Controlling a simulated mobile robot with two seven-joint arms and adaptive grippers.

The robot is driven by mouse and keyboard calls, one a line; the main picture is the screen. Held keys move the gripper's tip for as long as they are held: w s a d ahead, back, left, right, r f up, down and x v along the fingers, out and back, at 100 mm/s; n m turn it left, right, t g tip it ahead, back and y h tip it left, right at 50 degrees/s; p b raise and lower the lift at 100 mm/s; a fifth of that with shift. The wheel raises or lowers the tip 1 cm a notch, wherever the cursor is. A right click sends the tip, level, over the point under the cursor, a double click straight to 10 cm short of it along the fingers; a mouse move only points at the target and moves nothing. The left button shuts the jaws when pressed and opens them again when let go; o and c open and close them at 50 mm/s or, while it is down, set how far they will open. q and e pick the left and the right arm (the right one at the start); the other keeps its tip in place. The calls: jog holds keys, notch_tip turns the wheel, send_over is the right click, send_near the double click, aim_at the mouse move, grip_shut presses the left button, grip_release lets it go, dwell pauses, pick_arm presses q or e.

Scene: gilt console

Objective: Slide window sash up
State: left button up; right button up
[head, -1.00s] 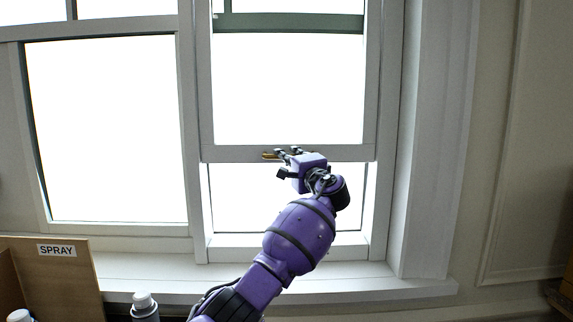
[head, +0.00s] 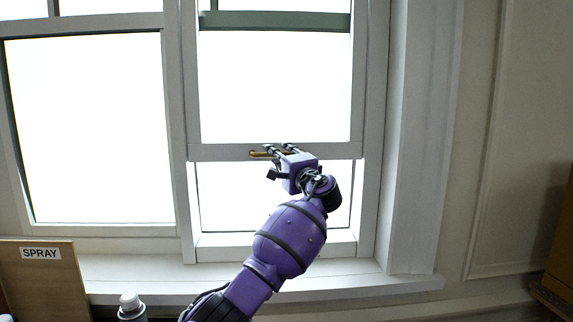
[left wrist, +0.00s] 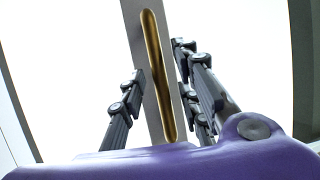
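The window sash (head: 220,152) is a pale frame with its bottom rail raised well above the sill, leaving a bright gap beneath. A brass handle (head: 258,154) is on that rail; in the left wrist view the long handle (left wrist: 157,75) runs along the grey rail. My left gripper (head: 278,149) is at the rail, by the handle. Its dark fingers (left wrist: 158,60) stand apart on either side of the handle, with visible space between. I cannot tell whether any finger touches it. Part of the handle is hidden behind the fingers in the head view. My right gripper is not in view.
A wooden box labelled SPRAY (head: 62,285) stands at the lower left, with a capped can (head: 131,308) beside it. The white sill (head: 395,284) runs below the window. A fixed-looking pane is at the left. A brown box (head: 562,245) is at the right edge.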

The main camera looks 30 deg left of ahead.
pick_arm(q)
jog(key=v, duration=1)
jog(key=shift+s+d, duration=0.15)
jog(key=shift+d, duration=0.05)
